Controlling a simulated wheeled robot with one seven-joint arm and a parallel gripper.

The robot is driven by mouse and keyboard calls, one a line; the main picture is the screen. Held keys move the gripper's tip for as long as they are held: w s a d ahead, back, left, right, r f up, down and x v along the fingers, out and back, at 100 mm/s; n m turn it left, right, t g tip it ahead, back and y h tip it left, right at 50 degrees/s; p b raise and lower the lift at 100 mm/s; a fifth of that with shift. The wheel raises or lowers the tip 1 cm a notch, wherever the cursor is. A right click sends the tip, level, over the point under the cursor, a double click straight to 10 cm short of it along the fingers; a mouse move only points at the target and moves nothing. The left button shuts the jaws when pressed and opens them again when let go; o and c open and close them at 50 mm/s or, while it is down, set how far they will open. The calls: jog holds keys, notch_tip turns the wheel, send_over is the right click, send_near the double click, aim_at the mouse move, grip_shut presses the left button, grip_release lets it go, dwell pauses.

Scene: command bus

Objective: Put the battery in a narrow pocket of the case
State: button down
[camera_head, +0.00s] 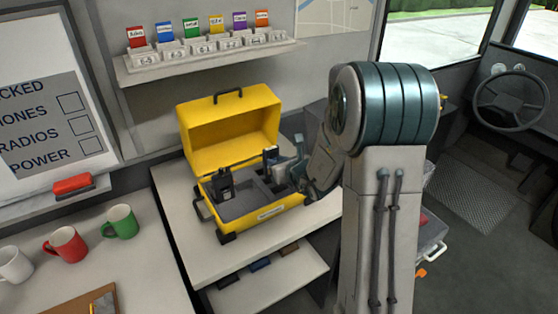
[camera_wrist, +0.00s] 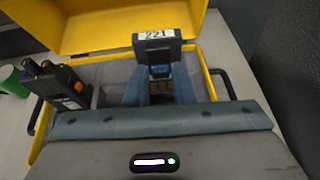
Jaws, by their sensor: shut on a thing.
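The yellow case (camera_head: 273,211) stands open on the table, its lid tipped back; it also fills much of the wrist view (camera_wrist: 92,20). Its grey foam insert (camera_head: 240,203) has pockets. My gripper (camera_head: 284,160) is over the right part of the case. In the wrist view my gripper (camera_wrist: 159,75) is shut on the battery (camera_wrist: 158,46), a dark block with a white label reading 221. The battery also shows in the head view (camera_head: 270,155). It is upright at the case's opening; whether its lower end is inside a pocket is hidden.
Black radios (camera_head: 222,185) stand in the left part of the case, also seen in the wrist view (camera_wrist: 62,86). Several small items (camera_head: 259,264) lie on a lower shelf. Mugs (camera_head: 67,244) stand at the left. The table in front of the case (camera_head: 205,257) is clear.

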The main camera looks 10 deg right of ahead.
jog(key=shift+f+b, duration=0.95)
jog(key=shift+f, duration=1.05)
jog(key=shift+f+b, duration=0.55)
jog(key=shift+b, duration=0.2)
jog(key=shift+f+b, duration=0.3)
jog(key=shift+b, duration=0.25)
jog(key=c, duration=1.1)
grip_release()
jog(key=shift+c, duration=0.2)
jog(key=v, duration=1.3)
jog(key=shift+s+b, duration=0.35)
jog(key=shift+r, duration=0.15)
